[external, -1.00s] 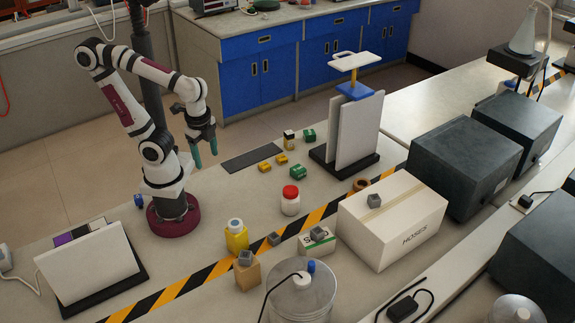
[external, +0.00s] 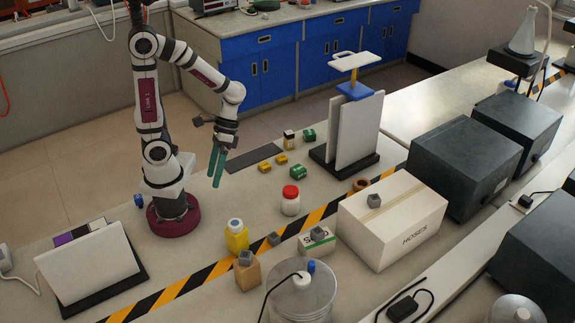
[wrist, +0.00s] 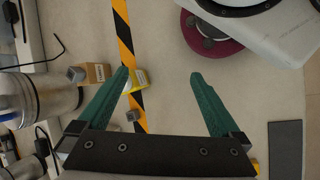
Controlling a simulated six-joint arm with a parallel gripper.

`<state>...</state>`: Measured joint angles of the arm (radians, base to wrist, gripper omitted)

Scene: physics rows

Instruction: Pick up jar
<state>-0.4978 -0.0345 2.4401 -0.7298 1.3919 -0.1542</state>
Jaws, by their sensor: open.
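A white jar with a red lid (external: 290,203) stands upright on the bench, right of my arm. My gripper (external: 214,180) is open and empty above the bench, left of the jar and apart from it, with its fingers pointing down. The green fingers are spread wide in the wrist view (wrist: 160,74). I cannot make out the jar in the wrist view; the gripper body blocks part of that view.
A yellow bottle with a white cap (external: 237,238) and a cardboard block (external: 247,274) stand in front. Small yellow and green blocks lie behind the jar, near a dark mat (external: 252,158). A large HOSES box (external: 405,230) stands right.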

